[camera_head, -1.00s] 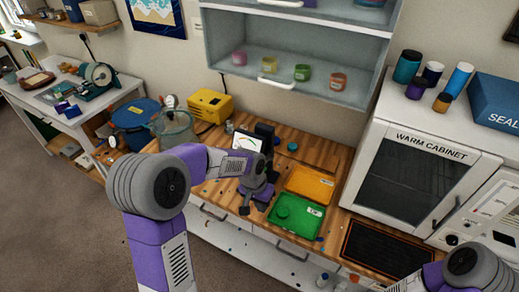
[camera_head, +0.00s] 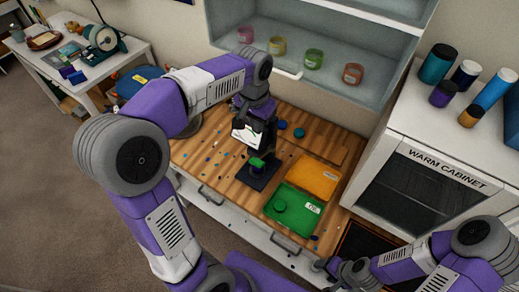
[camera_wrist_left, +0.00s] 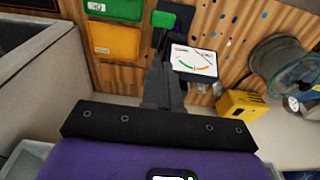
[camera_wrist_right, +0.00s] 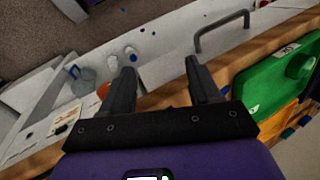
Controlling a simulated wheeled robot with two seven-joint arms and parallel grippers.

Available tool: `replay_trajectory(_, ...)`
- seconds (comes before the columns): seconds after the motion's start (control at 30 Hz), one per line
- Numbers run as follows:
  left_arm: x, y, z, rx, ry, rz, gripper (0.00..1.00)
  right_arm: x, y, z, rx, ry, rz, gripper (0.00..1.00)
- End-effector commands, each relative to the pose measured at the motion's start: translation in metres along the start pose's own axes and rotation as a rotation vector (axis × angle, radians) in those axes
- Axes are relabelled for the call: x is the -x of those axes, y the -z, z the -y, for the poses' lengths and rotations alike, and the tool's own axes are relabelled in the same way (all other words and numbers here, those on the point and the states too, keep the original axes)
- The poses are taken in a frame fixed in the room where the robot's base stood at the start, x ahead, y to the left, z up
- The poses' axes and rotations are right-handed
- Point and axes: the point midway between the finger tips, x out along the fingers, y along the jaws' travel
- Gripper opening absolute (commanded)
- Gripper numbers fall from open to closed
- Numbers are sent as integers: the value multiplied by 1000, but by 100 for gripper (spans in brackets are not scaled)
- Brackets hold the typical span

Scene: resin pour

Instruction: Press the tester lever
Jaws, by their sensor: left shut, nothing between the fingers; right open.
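The tester is a dark stand with a white dial panel (camera_head: 246,134) and a flat black base (camera_head: 259,177) on the wooden bench. A green piece (camera_head: 257,163) sits on its base. In the left wrist view the dial (camera_wrist_left: 194,62) and green piece (camera_wrist_left: 164,19) show just beyond the fingers. My left gripper (camera_head: 255,108) is shut and empty, above the top of the tester. The lever is not clearly distinguishable; the gripper and dark parts overlap there. My right gripper (camera_wrist_right: 160,75) is open and empty, low over the bench's front edge, away from the tester.
A green tray (camera_head: 306,222) with a green round piece and an orange tray (camera_head: 330,180) lie right of the tester. The warm cabinet (camera_head: 415,190) stands further right. A shelf with small coloured cups (camera_head: 315,58) hangs behind. Small coloured specks dot the bench.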

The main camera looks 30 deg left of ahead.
Motion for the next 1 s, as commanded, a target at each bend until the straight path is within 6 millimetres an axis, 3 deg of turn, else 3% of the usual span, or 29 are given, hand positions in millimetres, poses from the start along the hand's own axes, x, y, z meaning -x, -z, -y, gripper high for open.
replay_trajectory(0.27,-10,0,0,0,0,4,0,0,0,0,0,0,-1,62)
replay_trajectory(0.7,-98,-1,0,0,0,7,0,-1,0,0,0,0,-1,62)
replay_trajectory(1.0,-131,-18,0,0,-1,2,0,0,0,0,0,0,-1,62)
